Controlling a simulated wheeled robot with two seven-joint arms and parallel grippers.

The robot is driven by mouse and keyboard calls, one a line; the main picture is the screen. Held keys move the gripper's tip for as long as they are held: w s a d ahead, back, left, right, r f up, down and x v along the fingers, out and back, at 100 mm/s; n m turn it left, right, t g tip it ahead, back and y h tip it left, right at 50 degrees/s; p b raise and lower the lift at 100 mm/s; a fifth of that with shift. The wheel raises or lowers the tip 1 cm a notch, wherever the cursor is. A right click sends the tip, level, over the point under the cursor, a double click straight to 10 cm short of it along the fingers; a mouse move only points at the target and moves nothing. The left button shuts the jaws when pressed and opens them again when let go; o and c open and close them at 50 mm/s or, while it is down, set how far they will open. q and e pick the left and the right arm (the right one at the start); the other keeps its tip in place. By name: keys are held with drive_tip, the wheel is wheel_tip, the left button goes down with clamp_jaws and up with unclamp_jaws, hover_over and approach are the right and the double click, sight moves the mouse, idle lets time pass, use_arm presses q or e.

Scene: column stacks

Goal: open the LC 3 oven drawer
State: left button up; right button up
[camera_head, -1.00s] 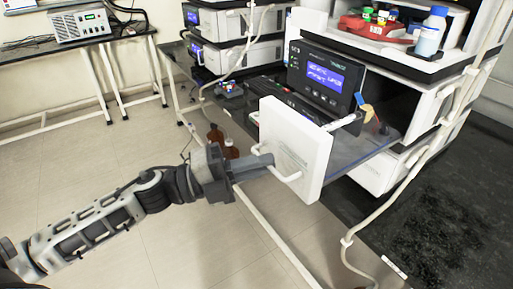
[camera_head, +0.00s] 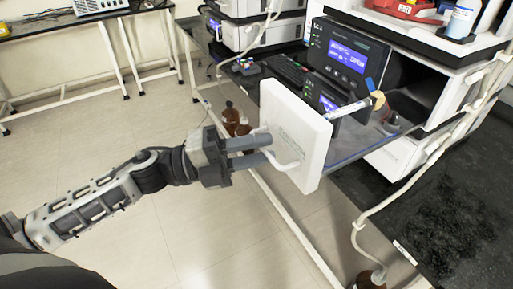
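The white oven drawer front (camera_head: 298,140) stands well out from the LC stack, with a white arm (camera_head: 352,108) running back from its right side. A white bar handle (camera_head: 290,160) curves out from its near face. My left gripper (camera_head: 267,150) is at the handle with two grey fingers apart, one above the other. Their tips are close to the panel's left side, and contact with the handle cannot be made out. My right gripper is not in view.
A dark control unit with blue displays (camera_head: 347,57) sits behind the drawer. Brown bottles (camera_head: 231,116) stand behind my gripper. A pale tube (camera_head: 400,190) hangs at right. The floor at left is clear.

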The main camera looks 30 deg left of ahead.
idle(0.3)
use_arm(q)
drive_tip(key=b+v, duration=0.2)
drive_tip(key=v, duration=1.4)
drive_tip(key=shift+b, duration=0.3)
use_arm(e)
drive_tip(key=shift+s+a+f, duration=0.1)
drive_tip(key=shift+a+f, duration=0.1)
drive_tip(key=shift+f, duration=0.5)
use_arm(q)
drive_tip(key=shift+r, duration=0.1)
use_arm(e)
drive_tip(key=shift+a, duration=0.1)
